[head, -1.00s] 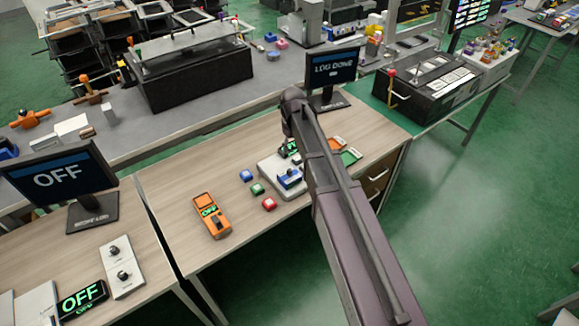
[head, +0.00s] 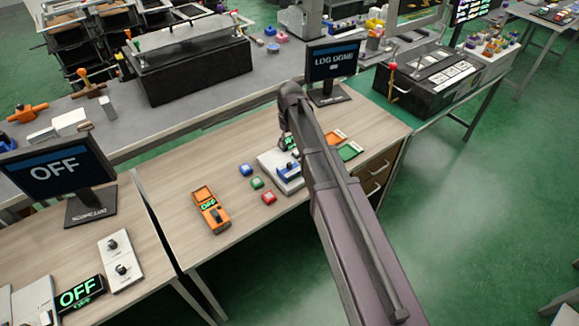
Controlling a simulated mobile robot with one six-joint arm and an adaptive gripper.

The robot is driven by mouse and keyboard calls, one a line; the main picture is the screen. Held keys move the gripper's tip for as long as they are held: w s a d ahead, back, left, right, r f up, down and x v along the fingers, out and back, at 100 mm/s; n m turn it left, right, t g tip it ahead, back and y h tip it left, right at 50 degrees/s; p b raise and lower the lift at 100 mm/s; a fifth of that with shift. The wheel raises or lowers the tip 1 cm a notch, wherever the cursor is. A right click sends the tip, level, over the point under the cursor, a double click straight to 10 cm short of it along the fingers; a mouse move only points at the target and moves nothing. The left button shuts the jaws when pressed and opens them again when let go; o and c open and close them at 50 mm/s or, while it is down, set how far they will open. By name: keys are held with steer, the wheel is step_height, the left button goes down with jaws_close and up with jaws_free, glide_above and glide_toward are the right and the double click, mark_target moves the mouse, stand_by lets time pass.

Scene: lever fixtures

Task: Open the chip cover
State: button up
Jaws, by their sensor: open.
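A light-grey fixture (head: 268,160) with a blue part (head: 288,171) stands on the wooden bench, partly behind my arm. A small dark display with green marks (head: 289,142) shows at its back. This may be the fixture with the chip cover, but I cannot make out a cover or whether it is open. My arm crosses the picture from the bottom right and bends above this fixture. My gripper is hidden behind the arm links, so its distance to the fixture cannot be seen.
Green and orange trays (head: 350,151) lie to the right. The bench's front strip is clear.

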mark_target(289, 163)
steer(key=shift+f+b, duration=5.65)
steer(key=shift+f, duration=0.3)
jaws_close()
